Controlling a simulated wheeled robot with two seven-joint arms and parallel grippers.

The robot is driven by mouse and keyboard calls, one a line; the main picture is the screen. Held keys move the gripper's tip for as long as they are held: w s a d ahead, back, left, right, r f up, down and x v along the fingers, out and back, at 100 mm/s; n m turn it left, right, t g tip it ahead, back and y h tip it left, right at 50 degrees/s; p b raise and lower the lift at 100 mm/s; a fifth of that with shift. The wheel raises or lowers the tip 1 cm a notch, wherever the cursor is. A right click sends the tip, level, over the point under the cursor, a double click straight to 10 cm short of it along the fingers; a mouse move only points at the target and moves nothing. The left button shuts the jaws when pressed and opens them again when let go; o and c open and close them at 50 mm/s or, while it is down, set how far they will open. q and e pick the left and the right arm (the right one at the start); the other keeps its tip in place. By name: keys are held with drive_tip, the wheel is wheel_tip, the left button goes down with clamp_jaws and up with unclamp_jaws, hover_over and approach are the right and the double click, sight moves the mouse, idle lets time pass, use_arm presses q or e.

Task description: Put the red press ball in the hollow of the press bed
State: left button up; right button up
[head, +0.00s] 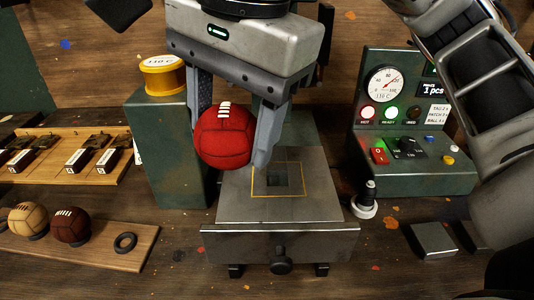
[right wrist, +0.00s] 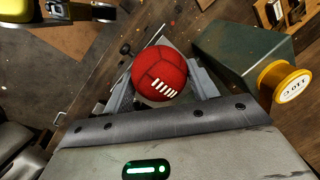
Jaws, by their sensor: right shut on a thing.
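The red press ball (head: 225,136) has white laces and is held between the fingers of my right gripper (head: 232,150). In the right wrist view the ball (right wrist: 160,72) sits between both fingers of the right gripper (right wrist: 162,82). The press bed (head: 310,205) is a grey metal block with a square dark hollow (head: 272,179) inside a yellow outline. In the head view the ball appears above and left of the hollow, apart from it. The hollow is empty as far as I see. My left gripper is not in view.
A green post (head: 172,155) with a yellow spool (head: 163,75) stands left of the bed. A control panel (head: 425,172) with a gauge stands right. A wooden board (head: 90,245) with a tan ball (head: 27,219) and a brown ball (head: 71,226) lies at left.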

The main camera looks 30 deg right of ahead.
drive_tip(key=w+d+f, duration=0.2)
drive_tip(key=d+f, duration=0.1)
drive_tip(key=w+d+f, duration=0.2)
drive_tip(key=d+f, duration=0.1)
drive_tip(key=d, duration=0.1)
drive_tip(key=w+d+f+p, duration=0.1)
drive_tip(key=w+d+f, duration=0.1)
drive_tip(key=d+f, duration=0.1)
drive_tip(key=shift+d, duration=0.15)
drive_tip(key=f, duration=0.3)
drive_tip(key=shift+w+d+f, duration=0.1)
drive_tip(key=shift+w+d, duration=0.05)
drive_tip(key=shift+d, duration=0.05)
drive_tip(key=shift+f, duration=0.1)
drive_tip(key=shift+f+b, duration=0.25)
drive_tip(key=shift+b, duration=0.05)
drive_tip(key=o, duration=1)
drive_tip(key=shift+r, duration=0.1)
drive_tip(key=shift+o, duration=0.2)
